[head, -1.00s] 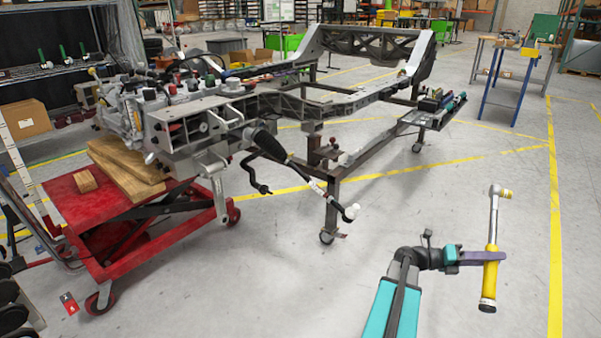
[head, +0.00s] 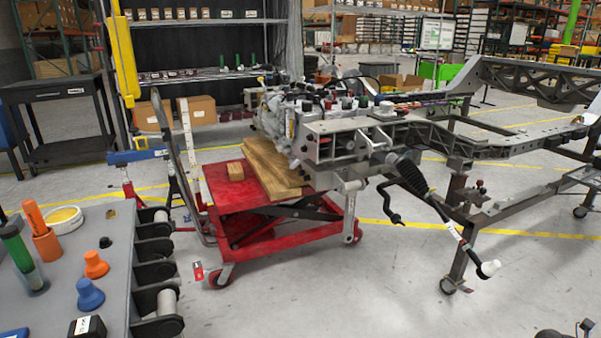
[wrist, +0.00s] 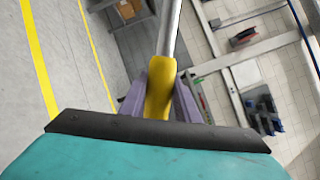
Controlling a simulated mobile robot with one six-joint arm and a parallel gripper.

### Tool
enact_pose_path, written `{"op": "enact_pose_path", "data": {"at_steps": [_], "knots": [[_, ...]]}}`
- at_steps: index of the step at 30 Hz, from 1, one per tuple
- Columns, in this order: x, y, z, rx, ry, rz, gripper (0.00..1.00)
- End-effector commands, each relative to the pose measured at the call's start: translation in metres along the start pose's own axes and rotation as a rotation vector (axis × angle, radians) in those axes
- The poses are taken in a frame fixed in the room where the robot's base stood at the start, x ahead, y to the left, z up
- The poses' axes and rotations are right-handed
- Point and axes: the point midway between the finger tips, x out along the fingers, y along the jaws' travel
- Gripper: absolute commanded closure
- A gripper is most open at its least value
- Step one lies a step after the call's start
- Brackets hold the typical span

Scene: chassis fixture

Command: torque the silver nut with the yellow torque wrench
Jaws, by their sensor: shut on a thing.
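The yellow torque wrench (wrist: 158,92) shows in the wrist view, with a yellow grip and a silver shaft running up out of the picture. My gripper (wrist: 160,100) has its two purple fingers shut on the yellow grip, one on each side. The wrench's head is outside the wrist view. The silver nut is too small to make out. The chassis frame (head: 510,142) stands at the right, with a steering arm and boot (head: 412,178) on its near end.
A red lift cart (head: 240,198) with wooden blocks (head: 270,165) stands under the engine (head: 290,120). A grey bench (head: 110,235) with coloured parts is at the near left. A black cart (head: 62,148) stands behind it. The floor at the front middle is clear.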

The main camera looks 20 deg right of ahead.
Motion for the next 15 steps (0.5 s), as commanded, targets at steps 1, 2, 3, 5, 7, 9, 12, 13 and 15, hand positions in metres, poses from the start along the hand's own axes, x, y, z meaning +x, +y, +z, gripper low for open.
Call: {"op": "enact_pose_path", "data": {"at_steps": [1,2,3,5,7,9,12,13,15], "knots": [[0.000,-0.002,0.001,0.001,-0.002,-0.005,1.00],[0.000,-0.002,0.001,0.001,-0.002,-0.005,1.00],[0.000,-0.003,0.001,0.001,-0.002,-0.005,1.00],[0.000,-0.003,0.001,0.001,-0.002,-0.005,1.00],[-0.001,-0.005,0.001,0.001,-0.002,-0.005,1.00],[-0.002,-0.007,0.001,0.001,-0.002,-0.006,1.00],[-0.003,-0.011,0.001,0.001,-0.001,-0.006,1.00],[-0.004,-0.013,0.001,0.002,-0.001,-0.006,1.00],[-0.005,-0.017,0.001,0.002,-0.001,-0.007,1.00]]}}
